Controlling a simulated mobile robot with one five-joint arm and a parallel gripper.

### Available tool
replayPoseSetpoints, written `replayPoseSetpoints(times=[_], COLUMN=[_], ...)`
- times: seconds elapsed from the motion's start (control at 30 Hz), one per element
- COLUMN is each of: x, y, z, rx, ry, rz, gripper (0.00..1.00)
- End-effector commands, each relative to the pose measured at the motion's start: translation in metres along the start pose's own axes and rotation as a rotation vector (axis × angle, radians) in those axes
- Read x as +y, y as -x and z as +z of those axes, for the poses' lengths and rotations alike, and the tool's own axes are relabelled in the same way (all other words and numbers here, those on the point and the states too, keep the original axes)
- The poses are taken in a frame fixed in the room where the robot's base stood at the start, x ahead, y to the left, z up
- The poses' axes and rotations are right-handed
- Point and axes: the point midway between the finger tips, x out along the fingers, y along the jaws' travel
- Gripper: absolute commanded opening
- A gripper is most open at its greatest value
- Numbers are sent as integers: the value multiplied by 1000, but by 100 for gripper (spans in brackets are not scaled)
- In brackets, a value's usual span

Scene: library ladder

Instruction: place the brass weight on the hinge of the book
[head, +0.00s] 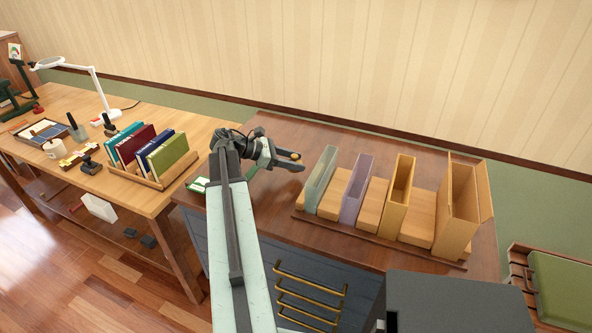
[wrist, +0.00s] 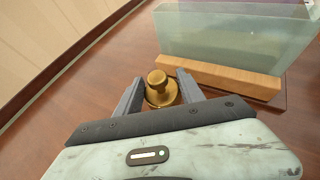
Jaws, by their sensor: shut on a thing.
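The brass weight (wrist: 160,88), a round body with a knob on top, sits upright between the two fingers of my gripper (wrist: 157,90) in the wrist view. In the head view my gripper (head: 293,161) is over the dark wood cabinet top, and a bit of the brass weight (head: 295,155) shows at its tip. I cannot tell whether the weight touches the top. A green item with a pale marking (head: 198,185), perhaps a book, lies on the cabinet top left of my arm. My arm partly hides it, and no hinge can be made out.
A rack of upright slipcases in pale green (head: 321,178), lilac (head: 356,190) and tan stands right of my gripper. The left table holds a wooden rack of books (head: 150,178), a white lamp (head: 104,95) and small tools. The cabinet top (head: 262,125) behind my gripper is clear.

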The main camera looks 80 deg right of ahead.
Motion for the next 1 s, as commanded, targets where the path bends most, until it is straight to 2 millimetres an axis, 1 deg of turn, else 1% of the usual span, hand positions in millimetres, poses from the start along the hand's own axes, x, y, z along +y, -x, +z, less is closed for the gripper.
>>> replayPoseSetpoints(times=[0.07, 0.1, 0.2, 0.23, 0.5, 0.63, 0.67, 0.7, 0.73, 1.0], x=[8, 6, 5, 5, 5, 5, 5, 5, 5, 5], y=[-10, -15, -22, -24, -22, -24, -23, -23, -23, -22], z=[3, -12, -29, -32, -29, -33, -32, -32, -32, -32], rx=[-2, -1, -1, -1, -1, -1, 0, 0, 0, 0], ry=[-1, 0, 0, 0, 0, 0, 0, 0, 0, 0], rz=[-3, -2, -1, -1, 0, 0, 0, 0, 0, 0], gripper=[0, 0, 0, 0, 0, 0, 54, 65, 67, 67])
